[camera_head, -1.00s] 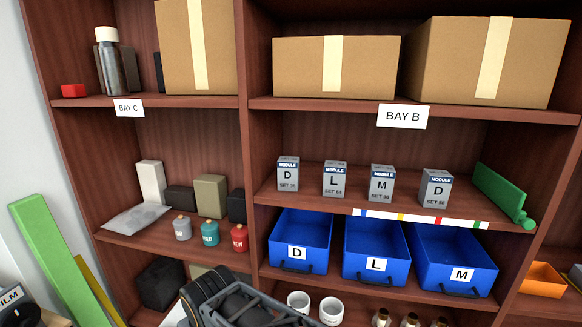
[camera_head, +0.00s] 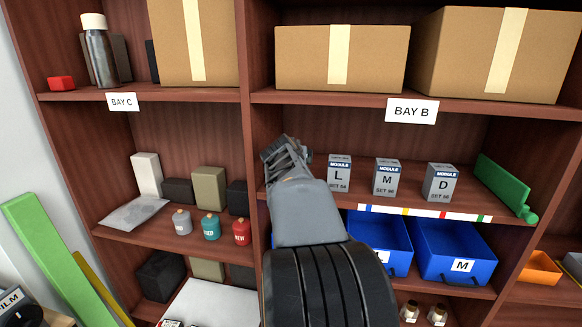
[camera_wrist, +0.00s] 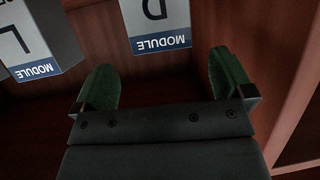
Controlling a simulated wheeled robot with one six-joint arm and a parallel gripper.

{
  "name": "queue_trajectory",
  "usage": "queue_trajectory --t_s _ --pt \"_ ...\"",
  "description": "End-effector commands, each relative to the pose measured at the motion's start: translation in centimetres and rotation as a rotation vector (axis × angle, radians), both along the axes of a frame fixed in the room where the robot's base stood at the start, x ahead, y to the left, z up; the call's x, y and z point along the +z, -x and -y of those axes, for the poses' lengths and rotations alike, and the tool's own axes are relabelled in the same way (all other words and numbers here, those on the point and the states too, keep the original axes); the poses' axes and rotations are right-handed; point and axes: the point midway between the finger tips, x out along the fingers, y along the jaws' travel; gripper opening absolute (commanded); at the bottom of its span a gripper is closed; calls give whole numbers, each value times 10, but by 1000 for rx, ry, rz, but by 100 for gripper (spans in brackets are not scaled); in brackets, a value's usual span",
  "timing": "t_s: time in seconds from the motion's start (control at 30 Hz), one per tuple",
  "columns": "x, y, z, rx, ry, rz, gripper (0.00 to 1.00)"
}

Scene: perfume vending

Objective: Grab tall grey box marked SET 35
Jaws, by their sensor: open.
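The grey box marked D and MODULE (camera_wrist: 158,22) appears upside down at the top of the wrist view. Its SET number is out of frame there. In the head view my arm hides this leftmost box. My gripper (camera_head: 285,150) is at the left end of the box shelf in Bay B. In the wrist view my gripper (camera_wrist: 166,75) is open and empty, its two dark green fingers spread wide. The D box lies beyond the fingertips, roughly between them sideways, with no contact visible.
The L box (camera_head: 339,173) stands close beside the D box's place; it also shows in the wrist view (camera_wrist: 35,45). The M box (camera_head: 387,178) and another D box (camera_head: 440,183) stand farther right. A wooden upright (camera_head: 246,150) is close on the left. Blue bins (camera_head: 455,250) sit below.

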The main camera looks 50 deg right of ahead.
Motion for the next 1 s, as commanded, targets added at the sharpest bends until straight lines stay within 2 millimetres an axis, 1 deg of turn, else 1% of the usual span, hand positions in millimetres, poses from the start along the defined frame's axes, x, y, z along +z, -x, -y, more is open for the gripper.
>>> queue_trajectory --t_s 0.1,0.33,0.5,0.7,1.0 --pt "-5 -7 9 0 -2 -1 99" --pt "-10 -15 17 3 -2 -3 99" --pt "-18 -29 33 3 -2 -4 99" --pt "-27 -40 47 2 -2 -2 99" --pt "-28 -41 49 2 -1 -1 99"
